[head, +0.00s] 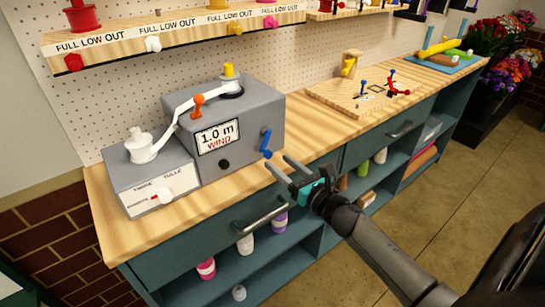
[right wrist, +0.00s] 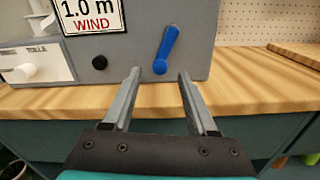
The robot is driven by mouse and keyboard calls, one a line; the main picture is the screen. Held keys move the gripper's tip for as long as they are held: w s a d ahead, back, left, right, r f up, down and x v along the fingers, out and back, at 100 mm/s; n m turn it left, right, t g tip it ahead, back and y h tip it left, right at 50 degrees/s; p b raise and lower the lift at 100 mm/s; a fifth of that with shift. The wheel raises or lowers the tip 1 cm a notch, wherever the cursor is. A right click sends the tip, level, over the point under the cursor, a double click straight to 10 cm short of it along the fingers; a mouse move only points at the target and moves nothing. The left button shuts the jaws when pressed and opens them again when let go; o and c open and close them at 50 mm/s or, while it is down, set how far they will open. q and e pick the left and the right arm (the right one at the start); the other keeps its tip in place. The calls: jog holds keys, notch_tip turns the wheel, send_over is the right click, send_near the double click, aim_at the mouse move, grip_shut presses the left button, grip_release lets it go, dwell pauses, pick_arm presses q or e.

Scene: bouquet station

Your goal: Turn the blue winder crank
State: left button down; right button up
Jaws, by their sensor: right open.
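The blue crank (head: 266,144) is on the front face of the grey winder box (head: 245,110), low at its right side. In the right wrist view the blue crank (right wrist: 166,50) has its round end low and its arm tilted up and right. My right gripper (head: 279,163) is open and empty, a little in front of the crank. In the right wrist view its two fingertips (right wrist: 160,74) stand one on each side of the crank's lower end, and contact cannot be made out. My left gripper is not in view.
A black knob (head: 224,164) sits left of the crank. A smaller grey box (head: 150,180) with a white knob stands left of the winder. The counter edge (head: 250,193) and a drawer handle (head: 262,217) lie below. Bare counter (head: 310,135) is to the right.

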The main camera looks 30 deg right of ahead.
aim_at(270, 155)
jog(key=shift+w+a, duration=0.15)
jog(key=shift+w, duration=1.85)
grip_shut()
